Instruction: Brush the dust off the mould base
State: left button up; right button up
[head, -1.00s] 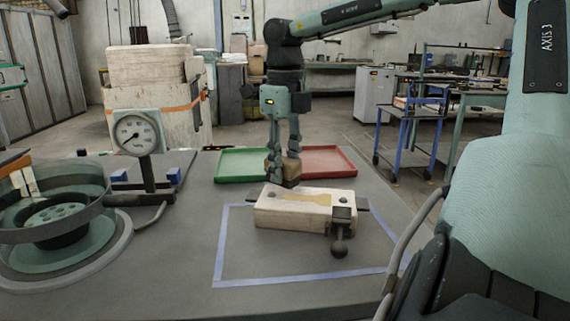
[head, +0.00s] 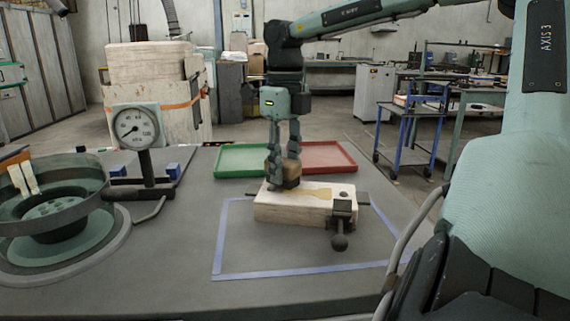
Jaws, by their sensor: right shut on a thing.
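The mould base (head: 292,210) is a pale block with a tan channel on its top, lying inside a blue tape outline on the grey table. A dark clamp with a round knob (head: 340,242) sits at its front right. My right gripper (head: 283,172) points down over the left rear part of the block. It is shut on a brown brush (head: 287,172), whose lower end is at the block's top surface; I cannot tell if it touches. The fingers partly hide the brush. My left gripper is out of view.
A green tray (head: 235,159) and a red tray (head: 333,157) lie behind the block. A dial gauge on a stand (head: 137,127) and a round sieve-like machine (head: 55,215) are at the left. The table in front of the block is clear.

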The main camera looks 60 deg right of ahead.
aim_at(301, 162)
jog(key=shift+f, duration=0.35)
jog(key=shift+s, duration=0.1)
jog(key=shift+s+d+b, duration=0.2)
jog(key=shift+s+d, duration=0.25)
jog(key=shift+s, duration=0.45)
jog(key=shift+s+d+b, duration=0.2)
jog(key=shift+s+d, duration=0.2)
jog(key=shift+s, duration=0.45)
jog(key=shift+w+a, duration=0.1)
jog(key=shift+w+a, duration=0.1)
jog(key=shift+w, duration=0.2)
jog(key=shift+w+a+f+p, duration=0.1)
jog(key=shift+w+a+p, duration=0.2)
jog(key=shift+w, duration=0.2)
jog(key=shift+w+a+p, duration=0.2)
jog(key=shift+w+p, duration=0.05)
jog(key=shift+w, duration=0.25)
jog(key=shift+w+a+f, duration=0.15)
jog(key=shift+w+a, duration=0.05)
jog(key=shift+w, duration=0.15)
